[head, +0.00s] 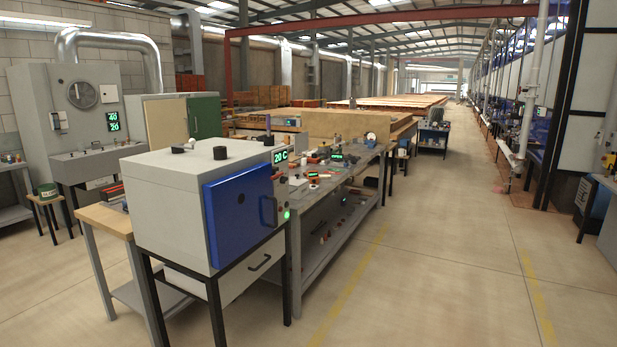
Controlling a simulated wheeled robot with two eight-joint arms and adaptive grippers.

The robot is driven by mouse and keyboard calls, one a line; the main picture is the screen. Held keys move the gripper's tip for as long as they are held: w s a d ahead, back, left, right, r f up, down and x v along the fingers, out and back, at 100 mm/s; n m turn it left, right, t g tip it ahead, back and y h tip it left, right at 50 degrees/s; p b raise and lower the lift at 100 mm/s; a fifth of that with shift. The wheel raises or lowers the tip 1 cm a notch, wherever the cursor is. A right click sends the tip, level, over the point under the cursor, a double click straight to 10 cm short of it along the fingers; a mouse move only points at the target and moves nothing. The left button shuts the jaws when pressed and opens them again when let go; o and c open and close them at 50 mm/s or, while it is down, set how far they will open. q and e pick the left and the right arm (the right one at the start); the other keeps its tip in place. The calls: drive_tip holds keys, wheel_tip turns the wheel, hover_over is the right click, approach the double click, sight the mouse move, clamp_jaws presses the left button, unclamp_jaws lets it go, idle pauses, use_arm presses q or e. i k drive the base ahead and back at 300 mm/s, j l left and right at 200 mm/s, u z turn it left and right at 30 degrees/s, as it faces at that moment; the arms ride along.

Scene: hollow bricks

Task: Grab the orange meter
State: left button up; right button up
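Neither of my grippers is in the head view. A long grey workbench (346,188) stands behind a white oven with a blue door (240,212). Among the small items on the bench is a little device with a green lit display (337,157). Another small reddish-orange device (313,177) sits nearer on the bench. Both are too small to tell for sure which one is the orange meter.
The oven stands on a dark-legged frame at the bench's near end. A wooden-topped table (108,219) is left of it. Open floor (430,260) with yellow lines lies right of the bench. A grey machine (85,130) stands at the left wall.

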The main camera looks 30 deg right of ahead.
sight(311, 175)
drive_tip(key=z, duration=0.95)
drive_tip(key=i+l+z, duration=0.25)
drive_tip(key=i+z, duration=0.25)
drive_tip(key=i, duration=0.25)
drive_tip(key=i+l+z, duration=0.15)
drive_tip(key=i, duration=1)
drive_tip(key=i+l+z, duration=0.15)
drive_tip(key=i, duration=1)
drive_tip(key=i+u, duration=0.2)
drive_tip(key=i, duration=0.4)
drive_tip(key=i+u, duration=0.15)
drive_tip(key=i, duration=0.45)
drive_tip(key=i+l+u, duration=0.2)
drive_tip(key=i, duration=0.4)
drive_tip(key=i+l+u, duration=0.15)
drive_tip(key=i, duration=0.45)
